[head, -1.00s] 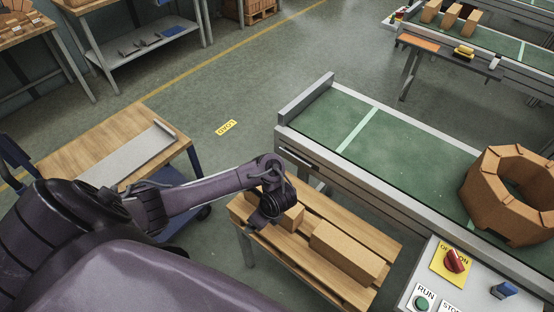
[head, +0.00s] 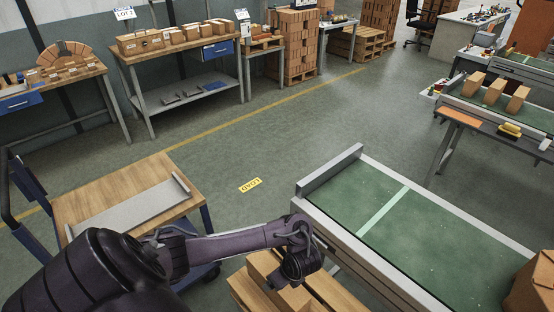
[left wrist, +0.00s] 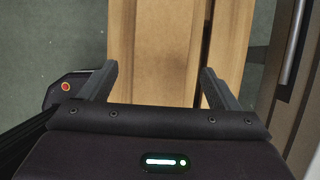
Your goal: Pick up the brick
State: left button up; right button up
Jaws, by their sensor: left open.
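The tan brick (head: 289,298) lies on a slatted wooden stand at the bottom of the head view, partly hidden by my left gripper (head: 300,272). In the left wrist view the brick (left wrist: 165,45) runs lengthwise between the two fingers of my left gripper (left wrist: 159,78). The fingers are spread apart, one on each side of it, with the left finger over a wooden slat. Whether they touch the brick's sides cannot be told. My right gripper is not in view.
A green conveyor (head: 430,240) with a raised metal edge stands just right of the stand. A wooden-topped cart (head: 120,190) with a grey plate stands at the left. Open floor (head: 300,145) lies behind. A brown block structure (head: 535,290) shows at the right edge.

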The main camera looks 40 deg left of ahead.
pick_arm(q)
jog(key=b+x, duration=0.1)
jog(key=x, duration=0.3)
jog(key=shift+w+a, duration=0.1)
jog(key=shift+c, duration=0.6)
jog(key=c, duration=0.5)
grip_shut()
jog(key=shift+w+r, duration=0.1)
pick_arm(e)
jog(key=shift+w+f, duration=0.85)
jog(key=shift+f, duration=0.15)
